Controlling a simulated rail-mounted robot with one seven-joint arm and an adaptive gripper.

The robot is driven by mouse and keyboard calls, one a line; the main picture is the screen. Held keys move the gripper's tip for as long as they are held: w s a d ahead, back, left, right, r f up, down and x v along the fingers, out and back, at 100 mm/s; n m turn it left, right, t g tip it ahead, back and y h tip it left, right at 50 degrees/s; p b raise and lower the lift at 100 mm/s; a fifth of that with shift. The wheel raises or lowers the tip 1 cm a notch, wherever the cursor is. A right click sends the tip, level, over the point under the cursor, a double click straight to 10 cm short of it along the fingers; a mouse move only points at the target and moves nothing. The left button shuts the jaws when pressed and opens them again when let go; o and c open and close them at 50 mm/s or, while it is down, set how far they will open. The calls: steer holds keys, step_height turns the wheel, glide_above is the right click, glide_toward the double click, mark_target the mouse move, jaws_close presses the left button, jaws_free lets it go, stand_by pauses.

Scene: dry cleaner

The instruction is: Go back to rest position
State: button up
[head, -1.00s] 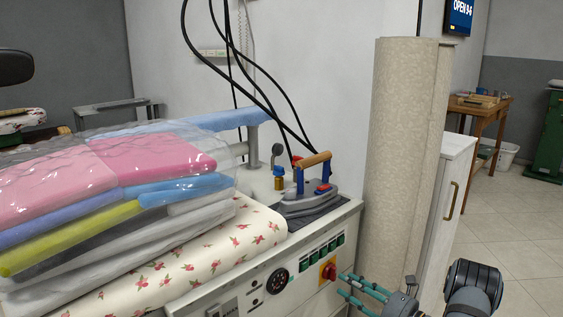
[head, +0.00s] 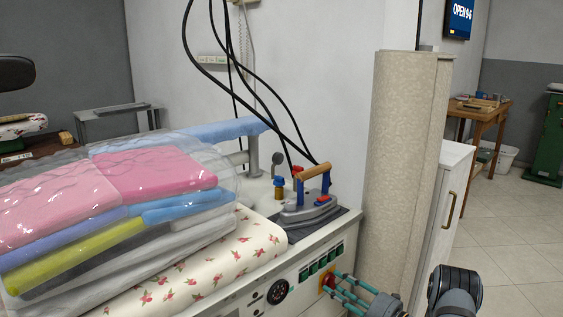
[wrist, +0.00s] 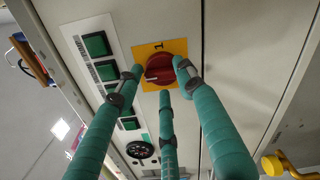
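The red rotary knob (wrist: 159,68) sits on a yellow plate (wrist: 178,47) marked "1" on the machine's front panel. In the head view the knob (head: 327,281) is partly covered by fingertips. My gripper (wrist: 160,75) has three teal fingers spread around the knob, one on each side and one below it in the wrist view. Small gaps seem to show beside the knob; contact is not clear. In the head view my gripper (head: 330,283) is at the front panel, low right of centre.
An iron (head: 310,205) stands on the machine top, with black cables above. Bagged folded laundry (head: 100,200) and floral cloth (head: 200,262) lie left. A beige fabric roll (head: 405,150) and white cabinet (head: 452,190) stand close right. Open floor (head: 510,235) lies beyond.

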steer(key=shift+m, duration=0.3)
steer(key=shift+d, duration=0.1)
